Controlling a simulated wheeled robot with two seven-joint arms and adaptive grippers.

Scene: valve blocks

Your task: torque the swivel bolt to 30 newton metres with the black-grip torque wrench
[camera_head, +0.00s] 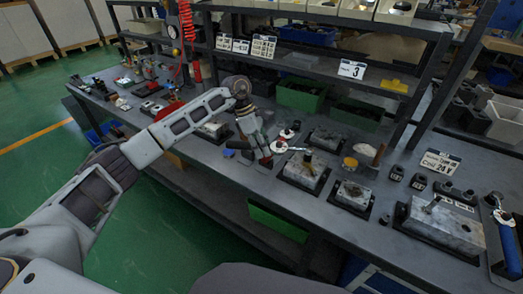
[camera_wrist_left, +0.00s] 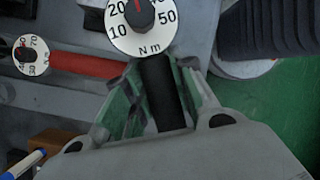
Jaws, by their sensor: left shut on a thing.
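My left gripper (camera_head: 265,158) is at the bench, over its front middle part. In the left wrist view its fingers are shut around the black grip (camera_wrist_left: 163,92) of a torque wrench. That wrench has a round white dial (camera_wrist_left: 122,30) marked in N m, with a dark knob and a red mark pointing up. A second wrench with a red grip (camera_wrist_left: 88,65) and a smaller dial lies beside it. Grey valve blocks (camera_head: 298,178) and (camera_head: 346,203) sit in black trays to the right of the gripper. I cannot tell which fitting is the swivel bolt. My right gripper is out of view.
A larger grey block (camera_head: 440,228) and a blue-handled tool (camera_head: 506,237) stand at the bench's right end. Green bins (camera_head: 300,96) are under the rear shelf. A shelf post rises at the right.

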